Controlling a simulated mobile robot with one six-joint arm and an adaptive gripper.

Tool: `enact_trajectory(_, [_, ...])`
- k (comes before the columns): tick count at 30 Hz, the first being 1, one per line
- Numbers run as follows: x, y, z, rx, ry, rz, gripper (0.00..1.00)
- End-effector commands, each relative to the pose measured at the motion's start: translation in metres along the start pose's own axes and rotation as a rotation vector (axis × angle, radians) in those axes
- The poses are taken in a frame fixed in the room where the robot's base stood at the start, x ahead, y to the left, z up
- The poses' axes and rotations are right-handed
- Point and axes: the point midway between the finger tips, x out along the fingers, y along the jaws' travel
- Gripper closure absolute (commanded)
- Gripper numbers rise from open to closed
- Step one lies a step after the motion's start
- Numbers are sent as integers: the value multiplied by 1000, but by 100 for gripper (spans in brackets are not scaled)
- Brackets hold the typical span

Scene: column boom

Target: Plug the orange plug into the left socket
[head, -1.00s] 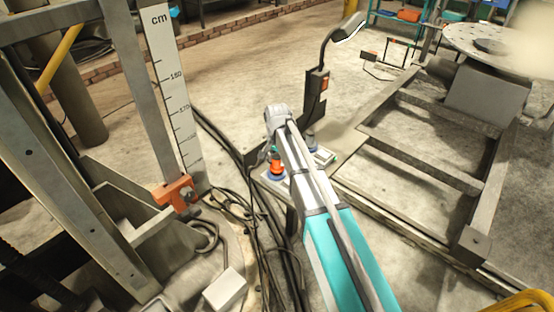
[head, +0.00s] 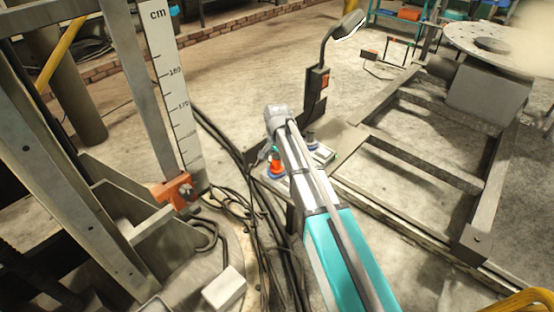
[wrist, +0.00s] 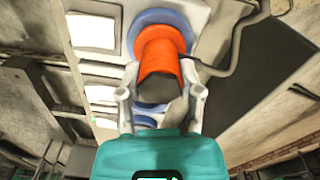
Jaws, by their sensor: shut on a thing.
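The orange plug (wrist: 160,58) is between the fingers of my gripper (wrist: 161,93) in the wrist view. My gripper is shut on its grey rear part. The plug's wide orange end overlaps a blue round socket (wrist: 146,17); I cannot tell whether it is fully seated. A second blue round part (wrist: 146,121) shows beyond the gripper, partly hidden. In the head view the orange plug (head: 276,165) is at the left blue socket (head: 276,174), and another blue-grey round part (head: 310,140) is to the right, partly behind my arm.
The sockets are on a pale panel (head: 324,155) with white plates (wrist: 92,32). A grey cable (wrist: 238,50) curves beside the plug. Dark cables (head: 255,200) run left of the panel. A lamp post (head: 316,92) stands behind, and a steel frame (head: 425,160) lies to the right.

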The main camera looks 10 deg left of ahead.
Motion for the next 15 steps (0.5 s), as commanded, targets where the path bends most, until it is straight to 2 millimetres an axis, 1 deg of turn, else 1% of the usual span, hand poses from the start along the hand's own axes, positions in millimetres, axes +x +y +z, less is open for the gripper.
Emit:
enact_trajectory(10, [0,0,0,0,0,0,100])
enact_trajectory(11, [0,0,0,0,0,0,47])
enact_trajectory(15, [0,0,0,0,0,0,21])
